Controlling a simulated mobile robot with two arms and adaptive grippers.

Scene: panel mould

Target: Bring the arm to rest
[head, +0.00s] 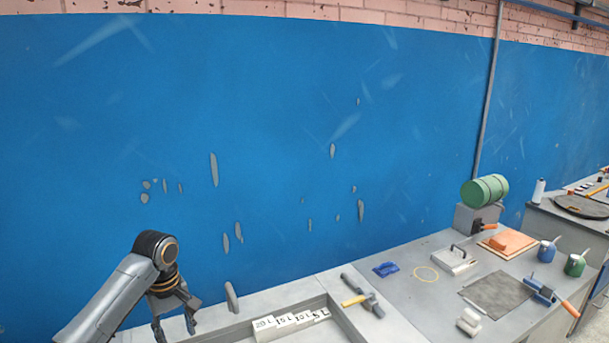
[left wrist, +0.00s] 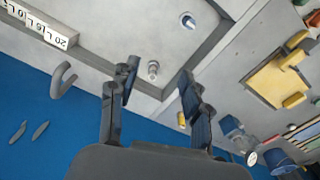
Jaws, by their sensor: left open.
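My left gripper (head: 176,322) hangs at the lower left of the head view, with its jaws pointing down and apart. In the left wrist view my left gripper (left wrist: 158,84) is open, with nothing between its fingers. Behind the fingers in that view lies the pale floor of the mould (left wrist: 118,20), with a small light-grey knob (left wrist: 153,70) seen through the gap. I cannot tell the distance to it. My right gripper is in neither view.
The mould's grey rim (head: 347,322) stands right of my left gripper, with labelled white blocks (head: 290,323) in it. A grey hook (head: 231,297) stands behind. A hammer (head: 365,298) and a green cylinder (head: 484,191) sit farther right. A blue wall (head: 260,110) closes the back.

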